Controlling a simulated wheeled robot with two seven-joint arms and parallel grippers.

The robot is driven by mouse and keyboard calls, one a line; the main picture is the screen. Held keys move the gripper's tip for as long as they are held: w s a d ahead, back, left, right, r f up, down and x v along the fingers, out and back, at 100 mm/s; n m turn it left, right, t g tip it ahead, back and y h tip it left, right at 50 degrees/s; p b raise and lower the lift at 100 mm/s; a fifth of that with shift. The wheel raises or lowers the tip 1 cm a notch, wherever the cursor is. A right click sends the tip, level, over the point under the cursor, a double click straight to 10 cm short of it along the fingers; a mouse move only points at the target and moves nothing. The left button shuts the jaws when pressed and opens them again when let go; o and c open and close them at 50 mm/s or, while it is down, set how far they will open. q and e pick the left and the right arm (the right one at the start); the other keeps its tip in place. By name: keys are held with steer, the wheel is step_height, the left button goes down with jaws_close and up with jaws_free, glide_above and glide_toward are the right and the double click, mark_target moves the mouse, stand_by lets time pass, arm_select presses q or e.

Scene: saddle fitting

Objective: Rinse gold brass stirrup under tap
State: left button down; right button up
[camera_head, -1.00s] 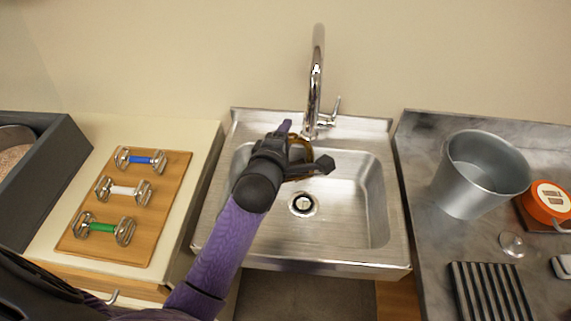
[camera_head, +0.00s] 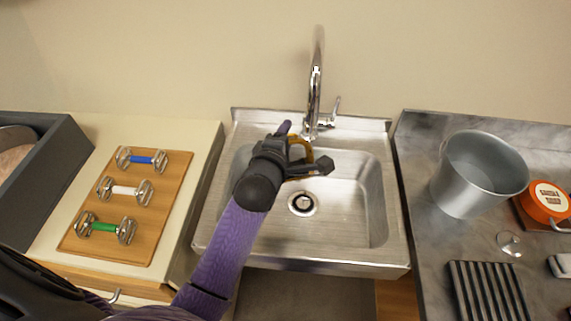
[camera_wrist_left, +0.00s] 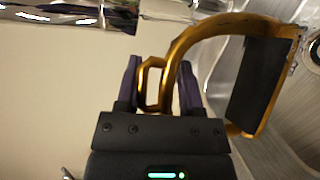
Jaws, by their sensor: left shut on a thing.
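The gold brass stirrup (camera_wrist_left: 188,40) shows large in the left wrist view, with a dark tread pad. In the head view only a bit of its gold arch (camera_head: 303,146) shows behind my gripper. My left gripper (camera_wrist_left: 157,85) is shut on the stirrup's small top loop and holds it over the sink basin (camera_head: 345,215). In the head view the left gripper (camera_head: 304,152) is just in front of and below the chrome tap (camera_head: 316,85). I cannot make out any running water. My right gripper is not in view.
Left of the sink, a wooden board (camera_head: 160,225) holds bits with blue, white and green middles. Right of it stand a grey metal bucket (camera_head: 465,195), an orange tin (camera_head: 545,200) and a black ribbed mat (camera_head: 490,290). The basin's drain (camera_head: 303,203) is clear.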

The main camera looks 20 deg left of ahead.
arm_select(q)
steer(key=f+p+v, duration=0.1)
steer(key=p+v, duration=0.3)
steer(key=v, duration=0.3)
steer(key=shift+s+d, duration=0.35)
steer(key=shift+s, duration=0.15)
steer(key=shift+f, duration=0.1)
stand_by(0.9)
steer(key=s+d+r+p, duration=0.1)
steer(key=s+r+p, duration=0.2)
steer(key=s+p, duration=0.2)
steer(key=shift+r+p, duration=0.4)
steer(key=shift+p, duration=0.25)
